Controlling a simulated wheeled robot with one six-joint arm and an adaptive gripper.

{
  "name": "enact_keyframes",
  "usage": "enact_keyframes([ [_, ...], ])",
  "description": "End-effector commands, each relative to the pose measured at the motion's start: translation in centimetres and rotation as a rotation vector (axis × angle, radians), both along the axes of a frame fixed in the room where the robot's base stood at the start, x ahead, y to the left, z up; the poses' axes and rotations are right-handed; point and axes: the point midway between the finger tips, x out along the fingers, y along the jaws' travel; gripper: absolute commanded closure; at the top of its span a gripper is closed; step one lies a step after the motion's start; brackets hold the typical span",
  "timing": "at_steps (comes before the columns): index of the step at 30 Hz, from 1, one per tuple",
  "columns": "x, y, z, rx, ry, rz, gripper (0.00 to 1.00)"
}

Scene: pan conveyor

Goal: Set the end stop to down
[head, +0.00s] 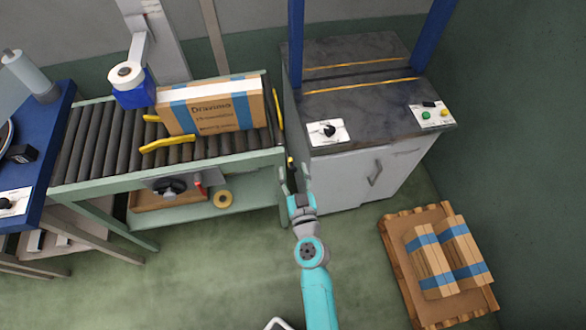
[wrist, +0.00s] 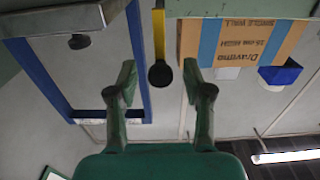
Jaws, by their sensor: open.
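The end stop (head: 278,108) is a yellow bar at the right end of the roller conveyor, just past the carton. In the wrist view it is a yellow strip (wrist: 159,36) with a round black knob (wrist: 160,74) at its end. The knob also shows in the head view (head: 290,161), low on the conveyor's end. My gripper (head: 295,172) is open and empty, just in front of the knob. In the wrist view the knob appears between the spread fingers (wrist: 160,82), touching neither. The knob's depth between the fingertips is hard to tell.
A carton (head: 213,108) with blue tape lies on the conveyor rollers (head: 85,145), beside yellow guides. A grey cabinet (head: 340,182) with a dark top and blue posts stands close right of my gripper. A pallet (head: 398,262) with boxes is at lower right. Floor in front is clear.

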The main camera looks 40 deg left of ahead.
Motion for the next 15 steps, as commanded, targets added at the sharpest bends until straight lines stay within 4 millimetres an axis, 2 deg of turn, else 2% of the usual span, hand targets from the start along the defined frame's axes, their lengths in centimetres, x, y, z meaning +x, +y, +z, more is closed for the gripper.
enact_keyframes([
  [5,0.67,0.79,0.02,0.000,0.000,0.000,0.49],
  [14,0.77,0.89,0.01,0.000,0.000,-0.001,0.49],
  [15,0.78,0.88,0.01,0.000,0.000,-0.001,0.59],
])
